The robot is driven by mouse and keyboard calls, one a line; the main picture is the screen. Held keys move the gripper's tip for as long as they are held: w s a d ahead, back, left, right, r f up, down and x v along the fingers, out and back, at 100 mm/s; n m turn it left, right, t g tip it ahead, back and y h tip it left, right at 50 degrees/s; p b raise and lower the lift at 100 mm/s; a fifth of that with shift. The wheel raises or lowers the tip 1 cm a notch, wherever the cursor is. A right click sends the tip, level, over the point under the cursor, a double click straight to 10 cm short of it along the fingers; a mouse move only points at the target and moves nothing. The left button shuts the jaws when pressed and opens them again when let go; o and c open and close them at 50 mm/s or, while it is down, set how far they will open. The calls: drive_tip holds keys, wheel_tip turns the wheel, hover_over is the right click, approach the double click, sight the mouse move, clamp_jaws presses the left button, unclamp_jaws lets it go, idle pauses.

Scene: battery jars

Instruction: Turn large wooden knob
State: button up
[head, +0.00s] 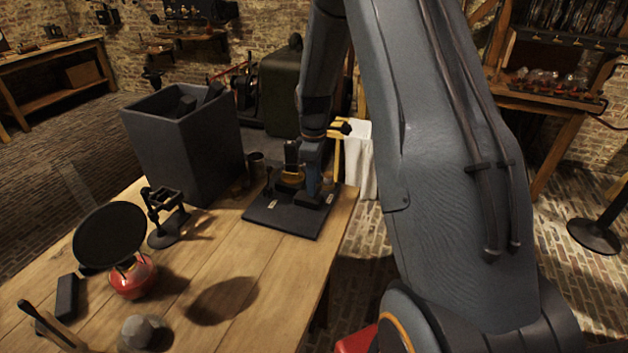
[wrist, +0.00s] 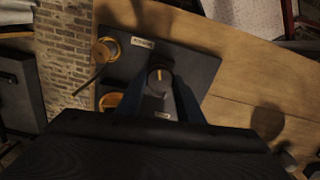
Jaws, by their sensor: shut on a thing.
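A dark square board (head: 284,222) lies on the wooden table near its far right end, with small fittings and pale labels on it. In the wrist view the board (wrist: 200,62) carries a round dark brown knob (wrist: 159,75) with a pale pointer line. My gripper (wrist: 160,86) has its two dark fingers on either side of this knob and is shut on it. In the head view my gripper (head: 312,184) reaches down to the board's right part, and the knob cannot be made out there. Two brass-coloured round parts (wrist: 107,49) sit at the board's left.
A large dark open box (head: 182,150) stands behind the board to the left. A black stand (head: 166,218), a round black disc (head: 110,236) above a red base (head: 133,277) and a grey lump (head: 137,330) are on the table. Bare wood lies in front of the board.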

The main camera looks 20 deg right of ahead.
drive_tip(key=n, duration=0.5)
drive_tip(key=shift+r, duration=0.1)
drive_tip(key=shift+n+p, duration=0.4)
drive_tip(key=shift+n, duration=2.1)
drive_tip(key=o, duration=1.1)
drive_tip(key=shift+c, duration=0.2)
drive_tip(key=shift+r+b, duration=1.1)
drive_tip(key=shift+r, duration=2.8)
